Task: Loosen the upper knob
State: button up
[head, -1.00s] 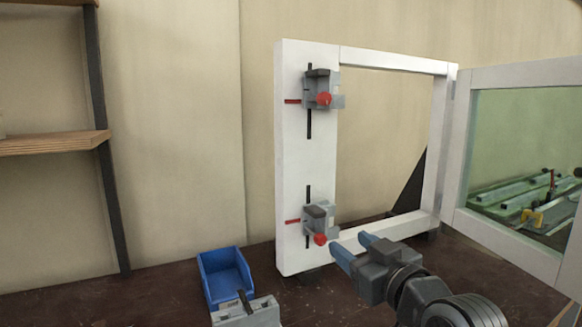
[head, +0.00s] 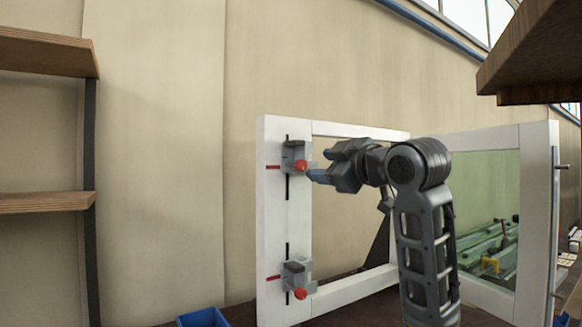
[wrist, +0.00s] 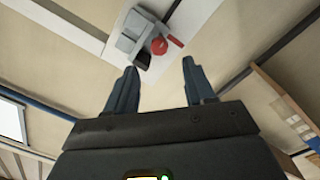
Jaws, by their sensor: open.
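The upper clamp (head: 295,157) is a grey block on the left post of the white frame (head: 271,215), with a red knob (head: 300,164) on its front. In the wrist view the red knob (wrist: 159,46) and grey clamp (wrist: 130,38) lie beyond my fingertips, near the gap between them. My gripper (head: 318,168) is open, with blue fingers pointing left at the upper knob. In the wrist view its two fingers (wrist: 160,66) stand apart with nothing between them. The lower clamp (head: 296,273) with its own red knob (head: 300,293) sits below on the same post.
A hinged white door (head: 535,230) with a greenish pane stands open at the right. A wooden shelf (head: 525,60) overhangs at the upper right. A blue bin (head: 203,318) is at the bottom. Wooden shelves (head: 45,203) stand at the far left. The wall area left of the frame is clear.

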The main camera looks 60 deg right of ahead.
aim_at(303, 165)
jog(key=p+x, duration=0.1)
jog(key=x, duration=0.6)
jog(key=shift+w+d, duration=0.2)
jog(key=shift+w, duration=0.1)
grip_shut()
